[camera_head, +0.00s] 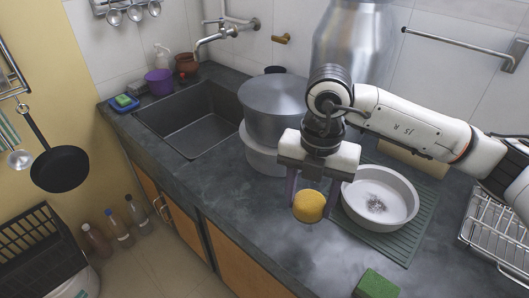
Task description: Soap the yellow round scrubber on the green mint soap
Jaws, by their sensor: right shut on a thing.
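My right gripper (310,197) is shut on the yellow round scrubber (308,207) and holds it over the dark counter near its front edge. The fingers point down on either side of the scrubber. A small green block (123,100) sits in a blue dish (126,107) at the far left corner of the counter, beside the sink; it looks like the green mint soap. Another green block (376,285), with a rough-looking top, lies at the bottom edge of the picture. The scrubber is apart from both. My left gripper is not in view.
A white basin (409,207) with a grey wiry pad (376,203) stands on a green ribbed mat (392,247). Large steel pots (275,108) stand between gripper and sink (200,130). A wire rack (495,240) is at right. The front counter strip is clear.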

